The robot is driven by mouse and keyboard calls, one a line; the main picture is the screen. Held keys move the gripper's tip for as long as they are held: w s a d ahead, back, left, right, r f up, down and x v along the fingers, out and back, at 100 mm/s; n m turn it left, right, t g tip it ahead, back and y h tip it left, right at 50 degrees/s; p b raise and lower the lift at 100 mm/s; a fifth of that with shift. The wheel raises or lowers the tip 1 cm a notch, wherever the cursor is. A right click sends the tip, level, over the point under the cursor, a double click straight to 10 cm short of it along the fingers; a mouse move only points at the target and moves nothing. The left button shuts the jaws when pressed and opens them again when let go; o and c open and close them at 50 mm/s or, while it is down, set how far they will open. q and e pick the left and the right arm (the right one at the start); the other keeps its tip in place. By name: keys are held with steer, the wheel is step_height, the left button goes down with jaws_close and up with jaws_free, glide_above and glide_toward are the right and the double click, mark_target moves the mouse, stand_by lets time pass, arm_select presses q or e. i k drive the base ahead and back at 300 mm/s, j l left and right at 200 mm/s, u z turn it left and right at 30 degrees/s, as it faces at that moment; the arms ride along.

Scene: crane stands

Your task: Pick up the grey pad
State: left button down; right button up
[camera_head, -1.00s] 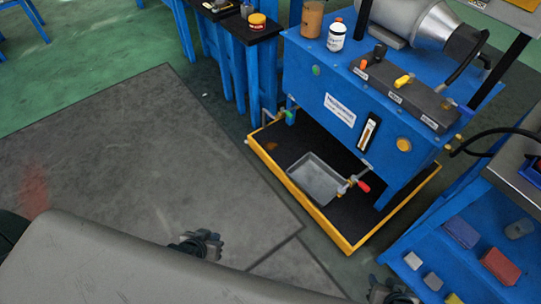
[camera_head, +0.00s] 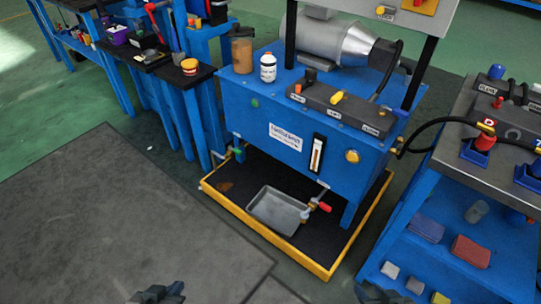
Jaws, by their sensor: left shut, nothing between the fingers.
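On the blue shelf at the lower right lie small light grey blocks, one at the left (camera_head: 390,270) and one beside it (camera_head: 415,286). A rounded grey piece (camera_head: 477,211) lies further back on the same shelf. I cannot tell which of these is the grey pad. My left gripper (camera_head: 160,294) is shut and empty at the bottom edge, far left of the shelf. My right gripper (camera_head: 378,293) is at the bottom edge, near the shelf's front left; it is partly cut off and its fingers cannot be made out.
A blue pad (camera_head: 426,229) and a red pad (camera_head: 470,251) lie on the shelf, with a yellow piece (camera_head: 440,298) at its front. A blue hydraulic unit (camera_head: 300,120) stands over a yellow-rimmed drip tray (camera_head: 262,229) holding a grey pan (camera_head: 278,228).

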mark_target(413, 284)
steer(key=z, duration=1.7)
